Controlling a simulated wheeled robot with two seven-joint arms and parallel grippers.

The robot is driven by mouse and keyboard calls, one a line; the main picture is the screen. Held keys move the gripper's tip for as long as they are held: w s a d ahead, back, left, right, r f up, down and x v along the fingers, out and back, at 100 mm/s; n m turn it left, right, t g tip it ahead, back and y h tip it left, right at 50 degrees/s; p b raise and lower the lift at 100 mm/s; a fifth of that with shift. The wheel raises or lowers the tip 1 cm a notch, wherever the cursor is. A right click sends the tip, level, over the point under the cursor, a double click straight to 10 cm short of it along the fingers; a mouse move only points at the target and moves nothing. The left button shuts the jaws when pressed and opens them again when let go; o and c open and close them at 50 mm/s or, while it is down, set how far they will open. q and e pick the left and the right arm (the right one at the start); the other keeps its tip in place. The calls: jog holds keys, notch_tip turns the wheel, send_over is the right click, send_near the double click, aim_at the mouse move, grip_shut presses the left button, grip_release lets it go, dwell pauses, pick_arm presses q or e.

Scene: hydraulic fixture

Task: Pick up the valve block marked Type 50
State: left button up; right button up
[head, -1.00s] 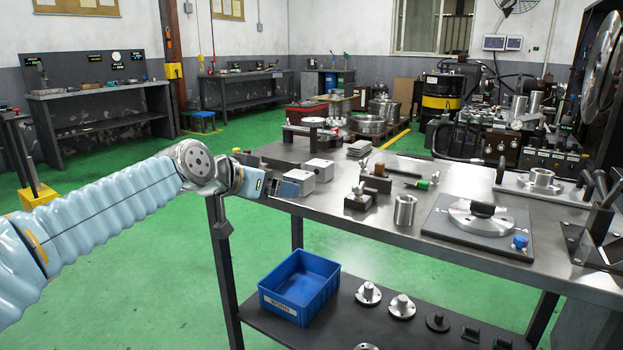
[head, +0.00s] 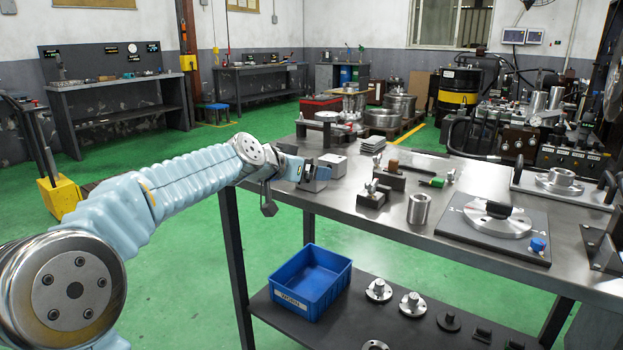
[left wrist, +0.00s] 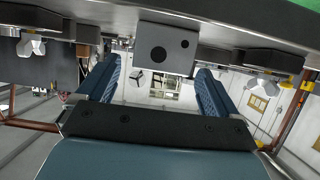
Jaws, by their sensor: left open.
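A light grey valve block (head: 333,165) stands on the left part of the steel table. A second grey block (left wrist: 165,48) shows in the left wrist view, with two dark round holes in its facing side. I cannot read a Type 50 marking on either block. My left gripper (head: 316,177) is at the table's left front edge, just in front of the visible block, and hides the nearer block in the head view. In the left wrist view my gripper (left wrist: 157,70) is open, its blue fingers on either side of the second block. I cannot tell whether they touch it. My right gripper is not in view.
The steel table (head: 470,255) also bears a clamp-like fixture (head: 373,194), a metal cylinder (head: 419,208) and a flanged part on a plate (head: 495,218). A blue bin (head: 310,282) and several flanged parts stand on the lower shelf (head: 345,332).

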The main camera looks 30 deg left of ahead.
pick_arm(q)
jog(key=shift+w+f, duration=0.15)
jog(key=shift+w, duration=0.15)
jog(key=c, duration=1.3)
